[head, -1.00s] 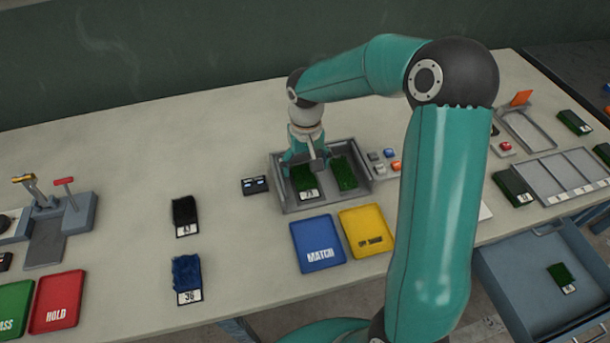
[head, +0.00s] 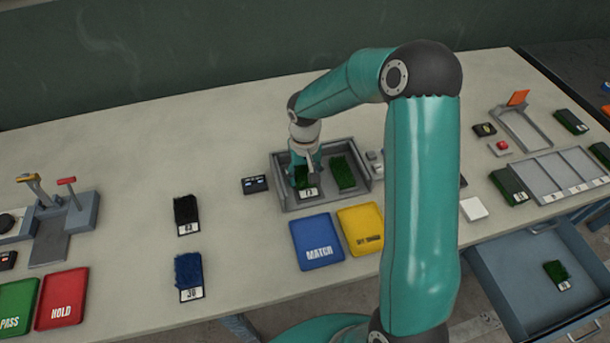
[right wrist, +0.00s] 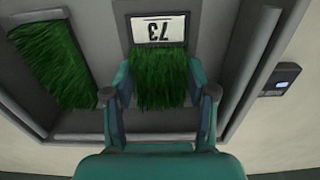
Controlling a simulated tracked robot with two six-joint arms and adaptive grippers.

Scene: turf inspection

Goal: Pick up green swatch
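The green swatch labelled 73 (head: 309,192) lies in the left part of a grey tray (head: 330,199). A second green swatch (head: 343,172) lies to its right in the same tray. My right gripper (head: 306,179) points down over the labelled swatch. In the right wrist view, the green swatch (right wrist: 160,84) sits between the two fingers of my right gripper (right wrist: 159,82). The fingertips look closed against its two sides, and it still appears down in the tray. My left gripper is not in view.
Blue MATCH (head: 317,242) and yellow (head: 360,230) trays lie in front of the grey tray. Black (head: 186,214) and blue (head: 188,275) swatches lie to the left. My right arm covers part of the table. An open drawer (head: 520,290) is at lower right.

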